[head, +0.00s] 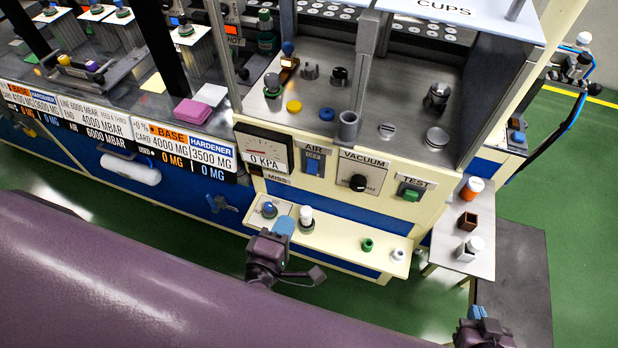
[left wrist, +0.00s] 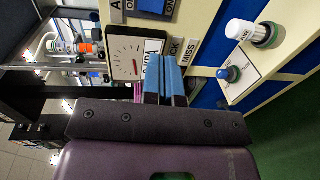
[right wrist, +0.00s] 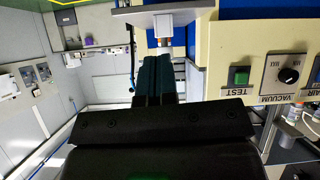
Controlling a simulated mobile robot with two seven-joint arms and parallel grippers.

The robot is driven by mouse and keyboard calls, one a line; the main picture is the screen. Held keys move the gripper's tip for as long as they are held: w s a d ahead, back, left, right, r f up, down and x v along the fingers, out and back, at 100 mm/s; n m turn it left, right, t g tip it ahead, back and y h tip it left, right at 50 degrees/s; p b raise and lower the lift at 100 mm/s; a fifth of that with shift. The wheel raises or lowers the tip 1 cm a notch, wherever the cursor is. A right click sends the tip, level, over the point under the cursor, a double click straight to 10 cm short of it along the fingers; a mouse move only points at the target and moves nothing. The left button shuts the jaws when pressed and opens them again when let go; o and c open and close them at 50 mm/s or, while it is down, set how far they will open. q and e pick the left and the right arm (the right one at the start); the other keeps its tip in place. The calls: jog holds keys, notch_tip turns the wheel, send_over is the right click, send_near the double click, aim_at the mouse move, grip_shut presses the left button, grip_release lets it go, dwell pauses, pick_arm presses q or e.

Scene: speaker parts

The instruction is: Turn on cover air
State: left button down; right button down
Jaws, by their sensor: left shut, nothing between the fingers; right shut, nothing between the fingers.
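The panel has a blue AIR switch (head: 313,166) under an AIR label, between a gauge (head: 263,150) reading 0 KPA and the VACUUM knob (head: 358,182). Part of the switch also shows at the top of the left wrist view (left wrist: 156,7). My left gripper (head: 284,226) is shut and empty, in front of the panel's lower ledge and below the AIR switch in the head view. Its blue fingers (left wrist: 167,62) appear beside the gauge in its wrist view. My right gripper (head: 477,314) is at the bottom right; its fingers (right wrist: 155,62) are shut and empty.
A green TEST button (head: 411,192) is right of VACUUM. The ledge holds a blue knob (head: 269,209), a white-capped piece (head: 306,215), and green (head: 367,244) and white rings (head: 398,255). A side shelf (head: 452,238) holds small containers. My purple arm covers the lower left.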

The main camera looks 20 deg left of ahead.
pick_arm(q)
send_near(312, 172)
jog(key=w, duration=0.4)
jog(key=w+f, duration=0.1)
jog(key=w, duration=0.1)
jog(key=shift+w+d, duration=0.1)
jog(key=shift+w, duration=0.65)
pick_arm(e)
jog(key=shift+w+r, duration=0.55)
jog(key=shift+r, duration=0.15)
